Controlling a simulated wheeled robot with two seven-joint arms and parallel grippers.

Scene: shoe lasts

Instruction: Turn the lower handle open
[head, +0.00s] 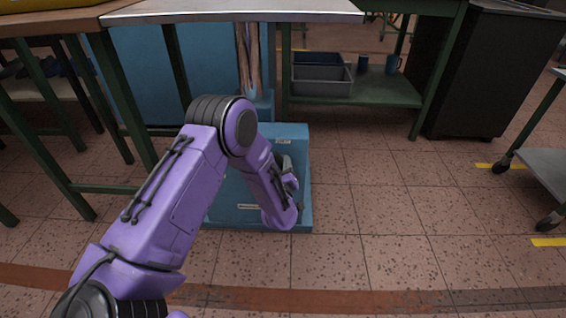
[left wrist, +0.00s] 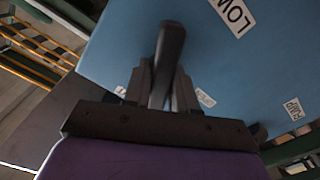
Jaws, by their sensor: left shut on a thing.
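A blue box-like unit (head: 291,134) stands on the floor under the workbench. Its blue face fills much of the left wrist view (left wrist: 120,50), with a white label reading "LOW", cut off by the edge. A dark bar-shaped handle (left wrist: 170,45) sticks out from this face. My left gripper (left wrist: 163,88) is shut on the handle, one finger on each side of it. In the head view my left gripper (head: 289,178) is at the front of the blue unit, and my forearm hides part of it; the handle is hard to make out there. My right gripper is not in view.
A metal-topped workbench (head: 240,10) overhangs the unit. To its right a green shelf (head: 385,92) carries grey bins (head: 322,80) and blue mugs. A black cabinet (head: 490,75) and a wheeled cart (head: 548,165) stand farther right. The tiled floor in front is clear.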

